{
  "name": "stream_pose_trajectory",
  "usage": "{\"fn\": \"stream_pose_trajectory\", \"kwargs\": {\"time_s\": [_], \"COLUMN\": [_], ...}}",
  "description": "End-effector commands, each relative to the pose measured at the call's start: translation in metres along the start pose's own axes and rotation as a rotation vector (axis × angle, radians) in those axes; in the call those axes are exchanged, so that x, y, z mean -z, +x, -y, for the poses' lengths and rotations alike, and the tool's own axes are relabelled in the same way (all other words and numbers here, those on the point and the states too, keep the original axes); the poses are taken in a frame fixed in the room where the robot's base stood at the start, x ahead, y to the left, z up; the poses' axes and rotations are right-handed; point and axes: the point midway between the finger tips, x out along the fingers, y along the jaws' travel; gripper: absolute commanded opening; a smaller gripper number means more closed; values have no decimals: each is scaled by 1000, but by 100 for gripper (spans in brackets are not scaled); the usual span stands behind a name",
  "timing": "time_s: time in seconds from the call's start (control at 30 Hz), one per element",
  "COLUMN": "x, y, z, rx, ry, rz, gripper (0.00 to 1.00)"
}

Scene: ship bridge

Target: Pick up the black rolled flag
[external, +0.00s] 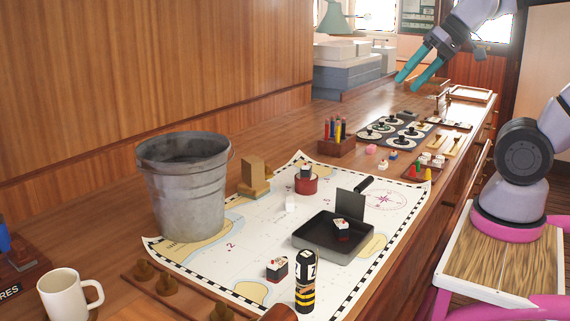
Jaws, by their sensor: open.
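My gripper (407,85) has teal fingers, parted and empty. It is in the air at the upper right, apart from the holder and to its right in the picture.
A metal bucket (186,190) stands on the chart (255,235) at left. A black tray (330,240), a striped cylinder (305,285) and a white mug (68,296) are nearer the camera. A dark panel with round discs (405,131) lies right of the holder.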

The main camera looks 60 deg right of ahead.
Motion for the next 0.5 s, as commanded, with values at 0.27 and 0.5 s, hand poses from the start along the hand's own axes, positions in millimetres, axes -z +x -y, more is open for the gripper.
{"fn": "stream_pose_trajectory", "kwargs": {"time_s": [0.27, 0.5], "x": [-8, -76], "y": [104, 195], "z": [93, 175], "rx": [150, 227], "ry": [-17, -18], "rz": [58, 61], "gripper": [81, 81]}}
